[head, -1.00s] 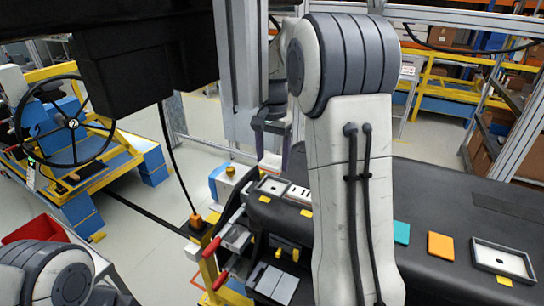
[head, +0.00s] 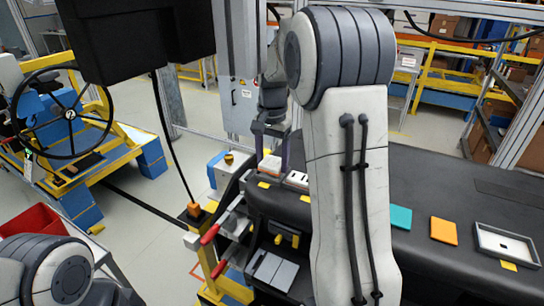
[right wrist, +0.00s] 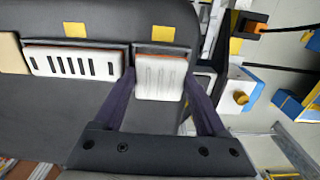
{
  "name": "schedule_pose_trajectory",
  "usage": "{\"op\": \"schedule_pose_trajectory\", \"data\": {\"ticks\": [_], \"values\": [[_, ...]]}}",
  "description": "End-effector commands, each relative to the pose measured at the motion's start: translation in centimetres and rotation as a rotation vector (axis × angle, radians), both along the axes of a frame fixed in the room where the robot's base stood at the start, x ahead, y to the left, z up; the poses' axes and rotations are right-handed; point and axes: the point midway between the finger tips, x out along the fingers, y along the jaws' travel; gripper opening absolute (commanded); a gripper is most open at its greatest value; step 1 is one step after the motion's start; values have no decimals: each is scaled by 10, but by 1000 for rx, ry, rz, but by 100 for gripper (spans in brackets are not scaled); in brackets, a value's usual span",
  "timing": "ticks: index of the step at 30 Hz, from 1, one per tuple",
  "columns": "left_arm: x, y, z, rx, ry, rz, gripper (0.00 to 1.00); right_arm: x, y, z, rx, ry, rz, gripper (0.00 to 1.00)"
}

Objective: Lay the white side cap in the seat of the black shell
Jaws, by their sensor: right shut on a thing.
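The white side cap (right wrist: 160,78) has faint ribs and an orange edge. It sits between the two fingers of my right gripper (right wrist: 163,103), which is shut on it. In the head view the cap (head: 270,164) is at the left end of the black shell (head: 440,180), under my right gripper (head: 270,146). The cap lies over its seat beside a yellow tag, roughly level with the shell's top. I cannot tell whether it rests fully on the seat floor, because the cap hides it. My left gripper is out of view.
A white slotted vent piece (right wrist: 72,63) lies close beside the cap. A teal tile (head: 399,217), an orange tile (head: 443,231) and a grey-white frame (head: 506,243) are farther right on the shell. Red-handled clamps (head: 210,234) stand at its left end.

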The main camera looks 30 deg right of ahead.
Motion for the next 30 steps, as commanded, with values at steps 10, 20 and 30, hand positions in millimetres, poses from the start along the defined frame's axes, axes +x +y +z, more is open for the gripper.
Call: {"op": "schedule_pose_trajectory", "data": {"ticks": [10,20,30], "values": [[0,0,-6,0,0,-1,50,0,0,-10,1,1,0,19],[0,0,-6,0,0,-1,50,-1,0,-11,0,4,0,100],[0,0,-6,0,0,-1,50,-1,-1,-8,1,5,-1,100]]}}
